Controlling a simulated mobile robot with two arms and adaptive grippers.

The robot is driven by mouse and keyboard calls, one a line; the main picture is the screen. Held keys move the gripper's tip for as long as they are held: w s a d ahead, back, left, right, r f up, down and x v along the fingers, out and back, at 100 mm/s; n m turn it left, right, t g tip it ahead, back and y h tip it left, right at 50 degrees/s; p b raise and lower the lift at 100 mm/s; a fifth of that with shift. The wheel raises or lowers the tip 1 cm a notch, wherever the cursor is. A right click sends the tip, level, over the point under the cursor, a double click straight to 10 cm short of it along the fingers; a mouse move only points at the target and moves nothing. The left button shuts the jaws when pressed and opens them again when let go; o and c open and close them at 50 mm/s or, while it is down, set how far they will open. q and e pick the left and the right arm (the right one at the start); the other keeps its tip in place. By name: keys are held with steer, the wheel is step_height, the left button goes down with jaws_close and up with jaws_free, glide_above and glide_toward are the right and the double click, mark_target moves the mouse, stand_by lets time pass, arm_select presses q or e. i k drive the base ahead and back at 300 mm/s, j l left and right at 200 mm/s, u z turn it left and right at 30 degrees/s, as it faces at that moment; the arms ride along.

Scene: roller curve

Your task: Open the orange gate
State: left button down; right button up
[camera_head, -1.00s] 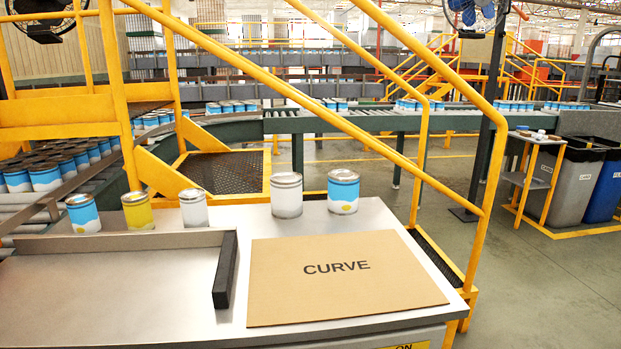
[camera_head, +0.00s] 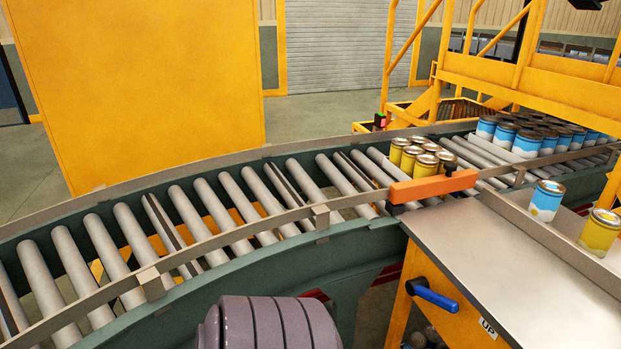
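The orange gate (camera_head: 432,187) is a short, thick bar at the near side of the roller conveyor, right of the middle of the head view. It lies nearly level, by the inner rail (camera_head: 250,238), with a small dark part on top near its right end. Several yellow cans (camera_head: 420,155) stand on the rollers just behind it. I cannot tell from this view how the bar is hinged or whether it touches the cans. Neither gripper shows. A ribbed, purple-grey part, probably of my own arm, is at the bottom centre, apart from the gate.
The curved rollers (camera_head: 210,210) left of the gate are empty. Blue-and-white cans (camera_head: 545,138) crowd the conveyor at the right. A metal table (camera_head: 510,265) with a blue handle (camera_head: 432,296) stands at the front right. A large yellow panel (camera_head: 140,85) stands behind the curve.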

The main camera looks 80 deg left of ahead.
mark_target(449, 182)
steer(key=u, duration=1.8)
